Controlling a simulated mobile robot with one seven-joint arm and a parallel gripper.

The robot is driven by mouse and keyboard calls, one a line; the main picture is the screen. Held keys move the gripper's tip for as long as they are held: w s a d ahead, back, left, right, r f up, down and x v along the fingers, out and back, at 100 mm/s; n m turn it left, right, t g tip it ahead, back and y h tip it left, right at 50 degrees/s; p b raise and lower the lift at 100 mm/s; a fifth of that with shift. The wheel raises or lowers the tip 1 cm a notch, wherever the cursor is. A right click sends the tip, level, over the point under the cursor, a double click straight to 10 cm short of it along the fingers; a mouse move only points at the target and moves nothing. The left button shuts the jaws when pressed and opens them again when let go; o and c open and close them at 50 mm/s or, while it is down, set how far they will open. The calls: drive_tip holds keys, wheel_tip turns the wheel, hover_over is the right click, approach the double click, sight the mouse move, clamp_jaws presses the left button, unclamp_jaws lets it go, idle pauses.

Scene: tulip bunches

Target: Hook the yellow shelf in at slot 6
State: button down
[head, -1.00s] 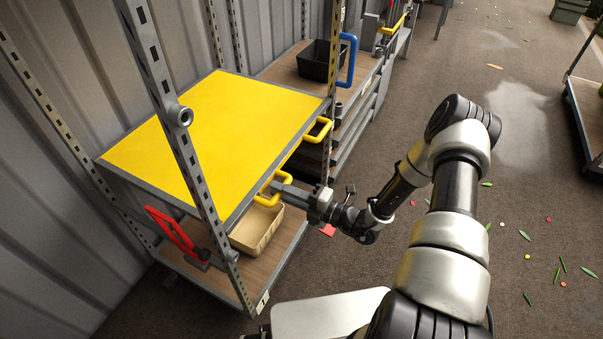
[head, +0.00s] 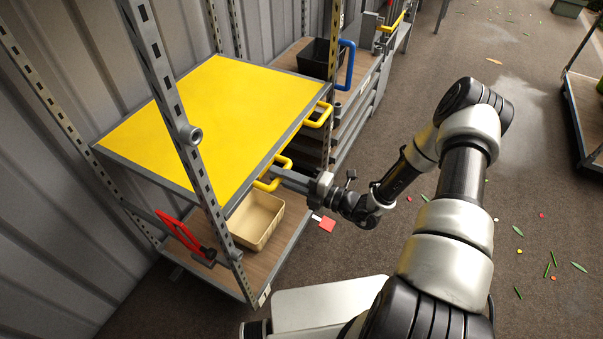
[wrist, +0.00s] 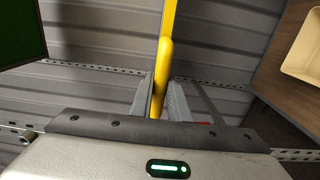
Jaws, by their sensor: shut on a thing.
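The yellow shelf (head: 215,120), a flat panel with a grey rim, sits between the slotted posts of the rack in the head view. Two yellow handles stick out from its right side, a near one (head: 272,178) and a far one (head: 320,116). My gripper (head: 280,174) is shut on the near handle. In the wrist view the yellow handle (wrist: 162,75) runs between my two fingers (wrist: 160,100). The near post (head: 170,95) has a row of slots. I see no slot numbers, and cannot tell whether the shelf's hooks are in any slot.
Below the shelf, a beige bin (head: 257,220) stands on a wooden lower deck (head: 215,263). A red handle (head: 180,232) is at the deck's left. Behind stands a workbench with a black box (head: 318,58) and blue handle (head: 347,65). The floor at right is mostly open.

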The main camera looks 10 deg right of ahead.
drive_tip(key=shift+w+r, duration=0.1)
drive_tip(key=shift+r, duration=0.05)
wheel_tip(320, 180, up, 8)
drive_tip(key=p, duration=0.6)
drive_tip(key=shift+p, duration=0.3)
wheel_tip(320, 180, up, 8)
drive_tip(key=p, duration=0.6)
wheel_tip(320, 180, up, 8)
drive_tip(key=p, duration=0.1)
idle(0.3)
